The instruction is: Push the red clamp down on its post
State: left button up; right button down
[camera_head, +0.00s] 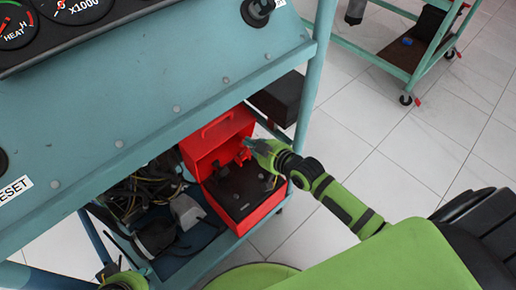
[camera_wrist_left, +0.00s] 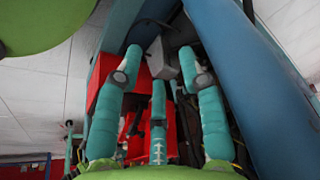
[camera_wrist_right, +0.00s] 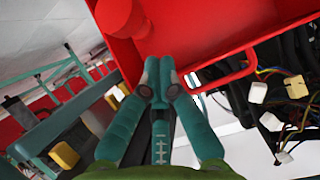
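The red clamp (camera_head: 243,156) is a small red piece inside the open red box (camera_head: 262,213), near its right wall. The post under it cannot be made out. My right gripper (camera_head: 256,147) is just right of the clamp in the head view; I cannot tell if they touch. In the right wrist view its fingertips (camera_wrist_right: 159,75) are together with nothing seen between them, and a round red part (camera_wrist_right: 120,15) lies ahead and left. My left gripper (camera_wrist_left: 158,65) has its fingers spread and empty, facing the lower shelf; only its wrist shows at the head view's bottom left.
A teal trainer panel (camera_head: 150,100) overhangs the shelf. Dark cables (camera_head: 135,200) and a grey part (camera_head: 186,211) lie left of the box. A dark box (camera_head: 280,98) is behind it. Teal frame posts (camera_head: 314,75) stand close to my right arm.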

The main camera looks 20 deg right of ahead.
jog(key=b+x, duration=0.1)
jog(key=x, duration=0.3)
jog(key=shift+f, duration=0.1)
pick_arm(q)
jog(key=w+d+r+t+h, duration=0.1)
jog(key=w+d+r+t, duration=0.2)
jog(key=w, duration=0.4)
jog(key=shift+w+r+m+t, duration=0.3)
jog(key=shift+w+r+t, duration=0.05)
jog(key=shift+r+t, duration=0.5)
pick_arm(e)
jog(key=shift+w+a, duration=0.1)
jog(key=shift+w, duration=0.15)
